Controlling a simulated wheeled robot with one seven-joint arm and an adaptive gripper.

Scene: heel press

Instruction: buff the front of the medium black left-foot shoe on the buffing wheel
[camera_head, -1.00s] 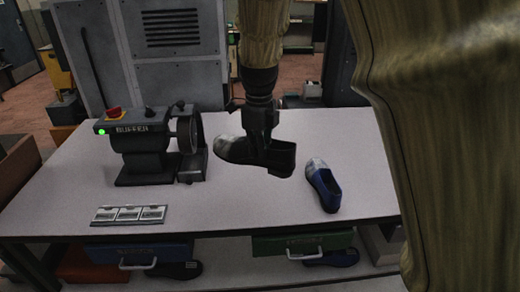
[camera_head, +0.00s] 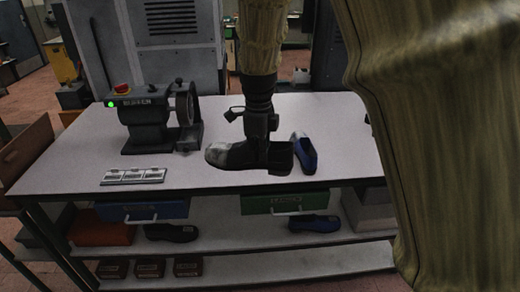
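A black shoe (camera_head: 277,160) with a whitish, dull toe hangs from my gripper (camera_head: 260,140), toe to the left, roughly level. My gripper is shut on its upper, near the opening; the fingertips are partly hidden by the shoe. The shoe is held in front of the table's front edge area. The buffing machine (camera_head: 144,118) stands on the table to the left, with a green light lit and a red knob on top. Its buffing wheel (camera_head: 186,105) is at its right end, up and left of the shoe, apart from it.
A blue shoe (camera_head: 306,154) with a pale toe stands on the table (camera_head: 85,155), partly behind the held shoe. A panel of labelled plates (camera_head: 134,176) lies front left. Blue (camera_head: 142,211) and green (camera_head: 290,203) drawers hang below.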

